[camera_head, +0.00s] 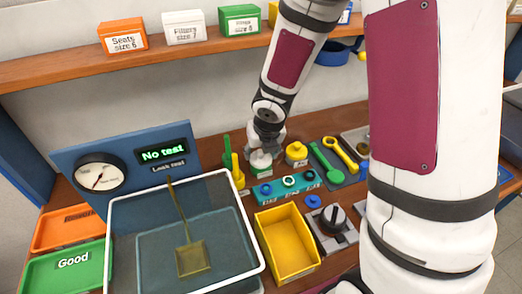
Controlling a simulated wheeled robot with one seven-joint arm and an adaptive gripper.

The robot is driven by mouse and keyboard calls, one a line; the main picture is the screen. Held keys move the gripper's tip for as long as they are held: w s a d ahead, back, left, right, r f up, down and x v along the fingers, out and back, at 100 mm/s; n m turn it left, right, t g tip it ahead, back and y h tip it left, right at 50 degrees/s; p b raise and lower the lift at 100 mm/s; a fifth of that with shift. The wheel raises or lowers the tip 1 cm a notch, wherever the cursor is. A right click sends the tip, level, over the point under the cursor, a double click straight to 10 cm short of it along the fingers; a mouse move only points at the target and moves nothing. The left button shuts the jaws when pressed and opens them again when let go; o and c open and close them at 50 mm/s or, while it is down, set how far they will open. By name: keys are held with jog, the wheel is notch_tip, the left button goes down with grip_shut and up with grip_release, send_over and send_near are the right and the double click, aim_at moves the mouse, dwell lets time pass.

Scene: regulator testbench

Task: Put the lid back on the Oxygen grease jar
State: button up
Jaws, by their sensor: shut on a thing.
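My gripper (264,146) is at the back of the bench, pointing down and shut on a pale lid (261,160). Directly under it is a small jar with a green band (262,171). The lid is at the jar's mouth, but I cannot tell whether it is seated or just above. A second jar (296,153), yellow-topped, stands just to the right. The jar labels are too small to read, so I cannot tell which says Oxygen grease. The fingertips are small and partly merge with the lid.
Green and yellow upright tools (238,172) stand close left of the gripper. A teal block with rings (289,187) lies in front. A yellow bin (286,243), a wire-rimmed tank (185,285), a fixture (333,222) and spanners (327,165) crowd the bench. A shelf (190,49) runs behind.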

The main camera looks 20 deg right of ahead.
jog(key=o, duration=0.9)
jog(key=o, duration=0.5)
jog(key=shift+r+p, duration=1.25)
jog(key=shift+p, duration=0.5)
jog(key=shift+r, duration=0.1)
jog(key=shift+r+p, duration=0.85)
jog(key=shift+p, duration=0.5)
